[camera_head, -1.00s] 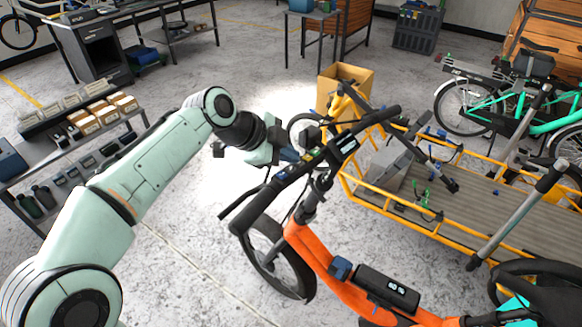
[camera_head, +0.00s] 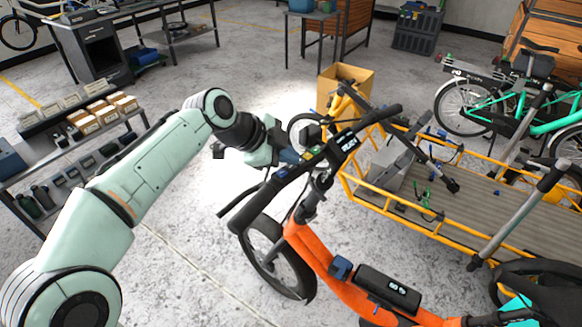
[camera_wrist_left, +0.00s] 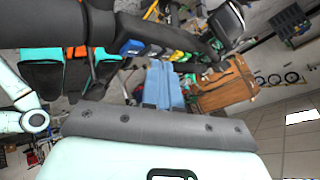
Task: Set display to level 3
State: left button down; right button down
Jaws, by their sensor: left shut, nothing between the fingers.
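The orange bike's handlebar (camera_head: 290,172) crosses the middle of the head view. A small dark display (camera_head: 347,140) with white lit characters sits on it; they are too small to read surely. A row of coloured buttons lies along the bar; a yellow one (camera_head: 308,155) and a blue one (camera_head: 283,173) show. My right gripper is out of view.
A battery with a lit readout (camera_head: 398,287) is on the orange frame. A yellow-railed cargo bed (camera_head: 480,205) is at right, with a cardboard box (camera_head: 350,80) behind. A shelf of small boxes (camera_head: 85,125) is at left. Open floor lies between.

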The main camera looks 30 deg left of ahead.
pick_arm(q)
jog(key=shift+f+b, duration=0.4)
jog(key=shift+b, duration=0.05)
dwell(0.6)
dwell(0.4)
jog(key=shift+r+p, duration=0.7)
jog(key=shift+r, duration=0.15)
jog(key=shift+f, duration=0.15)
jog(key=shift+f+b, duration=0.25)
jog(key=shift+b, duration=0.3)
